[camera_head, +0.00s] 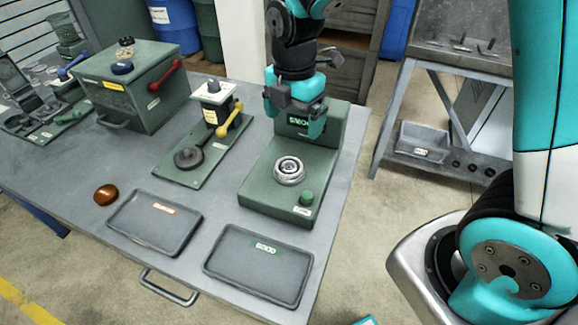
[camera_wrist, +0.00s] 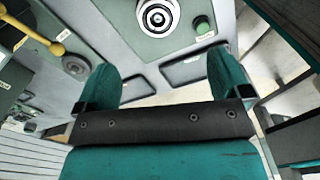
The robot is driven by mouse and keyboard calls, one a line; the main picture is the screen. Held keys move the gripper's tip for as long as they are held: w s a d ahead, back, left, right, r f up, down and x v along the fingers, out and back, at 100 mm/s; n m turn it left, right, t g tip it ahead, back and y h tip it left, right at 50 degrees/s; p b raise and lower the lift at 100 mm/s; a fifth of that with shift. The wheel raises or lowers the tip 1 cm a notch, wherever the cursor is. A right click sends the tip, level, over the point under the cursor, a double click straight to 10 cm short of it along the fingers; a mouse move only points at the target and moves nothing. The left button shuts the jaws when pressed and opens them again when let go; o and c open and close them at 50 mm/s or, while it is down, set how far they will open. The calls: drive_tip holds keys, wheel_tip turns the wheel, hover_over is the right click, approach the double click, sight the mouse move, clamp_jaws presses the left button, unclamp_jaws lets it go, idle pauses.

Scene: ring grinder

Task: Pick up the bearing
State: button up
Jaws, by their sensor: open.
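The bearing (camera_head: 289,171) is a silver ring with a dark inner ring and a bright centre. It sits on the flat front bed of a green machine (camera_head: 262,190) marked with a green display. My teal gripper (camera_head: 294,118) is open and empty, above the rear part of the machine and apart from the bearing. In the wrist view its two fingers (camera_wrist: 162,62) stand wide apart, and the bearing lies beyond their tips, roughly centred between them.
A green button (camera_head: 306,197) stands beside the bearing. Two grey trays (camera_head: 222,273) (camera_head: 122,231) lie at the table's front. A press with a yellow lever (camera_head: 229,120) stands left of the machine, and a green box (camera_head: 130,92) further left. A brown round object (camera_head: 106,194) lies near the left tray.

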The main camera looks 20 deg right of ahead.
drive_tip(key=p, duration=0.1)
hover_over(289, 167)
drive_tip(key=f, duration=0.7)
drive_tip(key=shift+s+d+f, duration=0.1)
drive_tip(key=shift+d+f, duration=0.15)
drive_tip(key=shift+d, duration=0.15)
drive_tip(key=shift+a+f+p, duration=0.2)
drive_tip(key=shift+f+p, duration=0.25)
drive_tip(key=shift+f, duration=0.95)
drive_tip(key=shift+a+f+p, duration=0.2)
drive_tip(key=shift+f+p, duration=0.2)
drive_tip(key=shift+f, duration=0.95)
drive_tip(key=c, duration=1.1)
drive_tip(key=shift+r, duration=0.15)
drive_tip(key=shift+c, duration=0.2)
